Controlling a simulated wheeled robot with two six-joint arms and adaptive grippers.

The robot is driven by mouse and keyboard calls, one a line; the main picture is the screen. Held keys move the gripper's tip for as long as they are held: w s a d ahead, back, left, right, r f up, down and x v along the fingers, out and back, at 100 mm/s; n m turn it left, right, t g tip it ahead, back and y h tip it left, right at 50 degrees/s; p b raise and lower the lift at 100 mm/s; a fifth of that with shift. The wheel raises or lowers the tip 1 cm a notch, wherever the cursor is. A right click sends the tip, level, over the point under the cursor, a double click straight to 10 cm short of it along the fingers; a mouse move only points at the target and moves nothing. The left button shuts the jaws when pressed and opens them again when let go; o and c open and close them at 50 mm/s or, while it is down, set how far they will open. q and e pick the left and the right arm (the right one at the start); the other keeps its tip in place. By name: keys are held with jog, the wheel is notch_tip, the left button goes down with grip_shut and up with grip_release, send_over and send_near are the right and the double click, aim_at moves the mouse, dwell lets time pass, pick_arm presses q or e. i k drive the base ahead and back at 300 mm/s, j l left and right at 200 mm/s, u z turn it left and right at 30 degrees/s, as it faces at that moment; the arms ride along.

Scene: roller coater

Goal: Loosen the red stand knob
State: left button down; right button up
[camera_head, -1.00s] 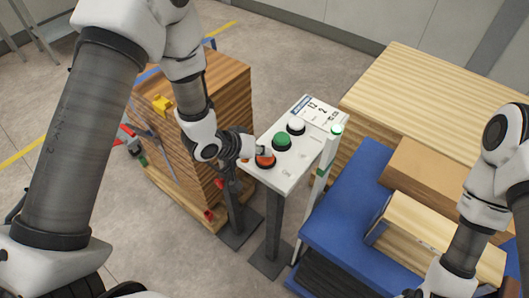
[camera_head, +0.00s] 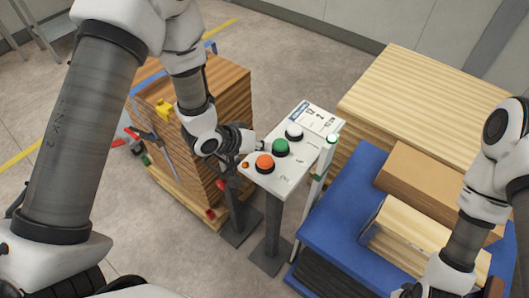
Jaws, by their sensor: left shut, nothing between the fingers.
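A small red knob (camera_head: 221,184) shows on the dark post of a stand, beside the wood stack and below my left wrist. It is partly in shadow and small, so how tight it is cannot be told. My left gripper (camera_head: 257,147) is shut and empty at the left edge of the button panel (camera_head: 302,162), above and to the right of the red knob. The panel carries an orange-red button (camera_head: 264,163), a green button (camera_head: 280,147) and a white button (camera_head: 294,132). My right arm enters at the right; its gripper is out of the frame.
A tall wood stack (camera_head: 222,90) on a pallet stands behind and left of the stand. Another red part (camera_head: 210,214) sits low by the pallet. A blue platform (camera_head: 330,215) with boards is to the right.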

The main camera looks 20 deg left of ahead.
aim_at(220, 184)
jog(key=u, duration=0.95)
